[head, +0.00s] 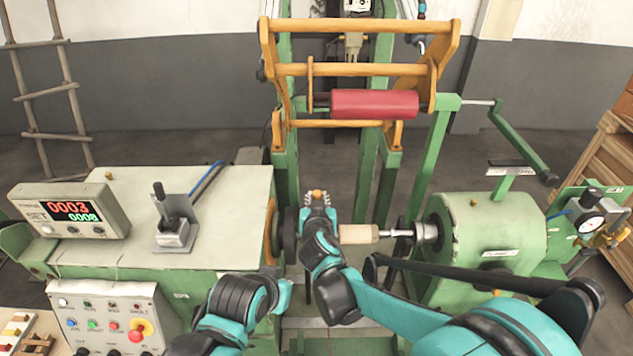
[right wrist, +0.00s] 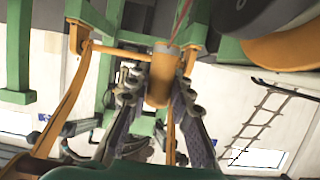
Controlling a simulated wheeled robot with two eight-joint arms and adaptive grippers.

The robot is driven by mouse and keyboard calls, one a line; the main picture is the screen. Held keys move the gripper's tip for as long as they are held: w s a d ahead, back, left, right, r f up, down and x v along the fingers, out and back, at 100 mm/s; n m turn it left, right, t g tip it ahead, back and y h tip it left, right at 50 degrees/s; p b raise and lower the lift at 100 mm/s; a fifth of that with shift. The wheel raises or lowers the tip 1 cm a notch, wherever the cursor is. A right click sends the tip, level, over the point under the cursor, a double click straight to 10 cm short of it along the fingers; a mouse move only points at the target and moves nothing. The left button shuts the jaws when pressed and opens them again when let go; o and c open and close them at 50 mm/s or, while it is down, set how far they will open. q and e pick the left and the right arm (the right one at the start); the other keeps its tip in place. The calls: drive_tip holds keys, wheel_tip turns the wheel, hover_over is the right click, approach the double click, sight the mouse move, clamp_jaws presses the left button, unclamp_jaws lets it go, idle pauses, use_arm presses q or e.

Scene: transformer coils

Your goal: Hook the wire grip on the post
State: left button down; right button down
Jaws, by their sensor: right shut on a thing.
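My right gripper (head: 316,200) is above the gap between the two green machine housings. In the right wrist view its fingers (right wrist: 155,95) are closed around an orange cylindrical piece with a grey top, which I take to be the wire grip (right wrist: 161,75). A thin red wire runs up from it at the top of that view. In the head view only a small orange tip shows at the fingers. My left gripper (head: 280,297) is low in front of the left housing; its fingers are not clear. I cannot tell which upright part is the post.
A red roller (head: 375,104) hangs in an orange frame behind. A tan cylinder (head: 358,234) and spindle lie just right of my right gripper. The counter box (head: 70,210), black lever (head: 160,193) and button panel (head: 112,318) are left. A green crank (head: 520,140) is right.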

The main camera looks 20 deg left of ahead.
drive_tip(key=shift+s+a+f, duration=0.1)
drive_tip(key=shift+s, duration=0.05)
wheel_tip(320, 180, down, 5)
drive_tip(key=b, duration=0.3)
drive_tip(key=shift+b, duration=0.4)
drive_tip(key=shift+r, duration=0.35)
drive_tip(key=shift+f, duration=0.25)
drive_tip(key=shift+f+b, duration=0.2)
drive_tip(key=shift+b, duration=0.2)
drive_tip(key=shift+f+b, duration=1)
drive_tip(key=shift+f, duration=0.15)
drive_tip(key=shift+f+b, duration=0.85)
